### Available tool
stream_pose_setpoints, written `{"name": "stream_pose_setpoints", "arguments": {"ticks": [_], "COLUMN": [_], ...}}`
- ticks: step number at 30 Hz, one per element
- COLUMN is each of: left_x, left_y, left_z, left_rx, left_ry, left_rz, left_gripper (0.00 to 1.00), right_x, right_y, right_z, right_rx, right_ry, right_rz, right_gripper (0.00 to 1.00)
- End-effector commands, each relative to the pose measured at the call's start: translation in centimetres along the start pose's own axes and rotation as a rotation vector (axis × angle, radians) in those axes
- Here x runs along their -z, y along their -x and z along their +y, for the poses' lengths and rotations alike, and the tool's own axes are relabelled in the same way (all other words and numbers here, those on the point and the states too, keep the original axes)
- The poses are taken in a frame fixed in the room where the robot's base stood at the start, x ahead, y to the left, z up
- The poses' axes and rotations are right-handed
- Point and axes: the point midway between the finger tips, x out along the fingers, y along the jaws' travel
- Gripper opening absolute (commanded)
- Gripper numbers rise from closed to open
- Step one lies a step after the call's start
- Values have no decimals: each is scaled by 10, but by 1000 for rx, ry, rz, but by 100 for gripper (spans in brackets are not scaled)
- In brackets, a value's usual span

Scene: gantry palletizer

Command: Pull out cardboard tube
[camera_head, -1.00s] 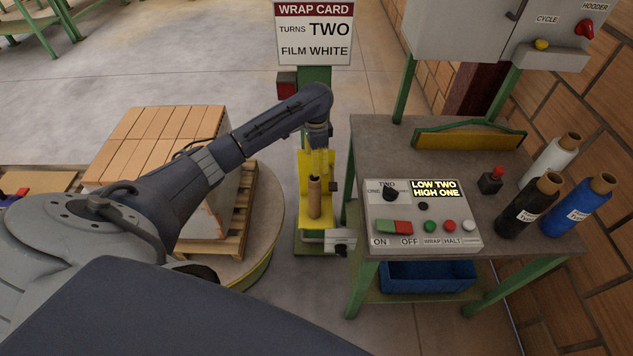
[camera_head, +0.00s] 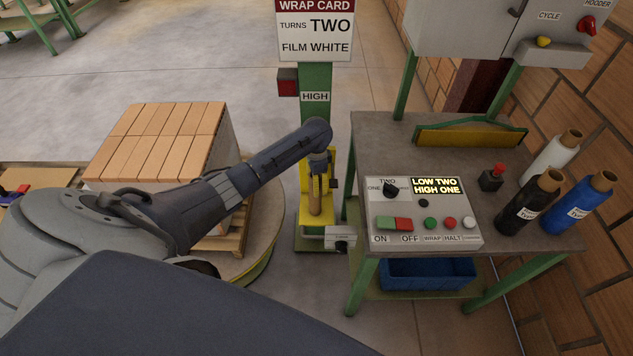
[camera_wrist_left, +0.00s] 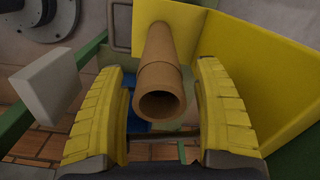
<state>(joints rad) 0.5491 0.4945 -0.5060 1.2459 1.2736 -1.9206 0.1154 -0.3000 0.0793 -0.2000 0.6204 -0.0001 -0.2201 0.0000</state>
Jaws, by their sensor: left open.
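The brown cardboard tube (camera_head: 315,197) stands upright in the yellow carriage (camera_head: 304,214) on the green post. In the left wrist view the tube (camera_wrist_left: 160,85) points its open hollow end at the camera, between the two yellow finger pads. The yellow carriage (camera_wrist_left: 260,60) is right behind it there. My left gripper (camera_head: 317,178) is above and around the tube's top end in the head view. Its fingers (camera_wrist_left: 165,118) are open, with a gap visible on both sides of the tube. My right gripper is not in view.
A wrap card (camera_head: 315,30) stands above the post. A control panel (camera_head: 420,212) sits on the table to the right, with white, black and blue film rolls (camera_head: 580,203) beside it. A loaded pallet (camera_head: 160,145) stands left, under my arm.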

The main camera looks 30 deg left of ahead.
Motion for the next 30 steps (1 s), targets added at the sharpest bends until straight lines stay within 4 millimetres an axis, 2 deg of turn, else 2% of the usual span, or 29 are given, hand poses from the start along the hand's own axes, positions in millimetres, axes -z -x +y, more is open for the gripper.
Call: {"name": "stream_pose_setpoints", "arguments": {"ticks": [12,27,30], "left_x": [0,0,0], "left_y": [-3,-3,-3], "left_z": [0,0,0], "left_rx": [0,0,0], "left_ry": [1,1,1], "left_rz": [-1,0,0], "left_gripper": [68,10,9], "right_x": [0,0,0], "right_y": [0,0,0], "right_z": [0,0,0], "right_rx": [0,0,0], "right_ry": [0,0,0], "right_rz": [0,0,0], "right_gripper": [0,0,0]}}
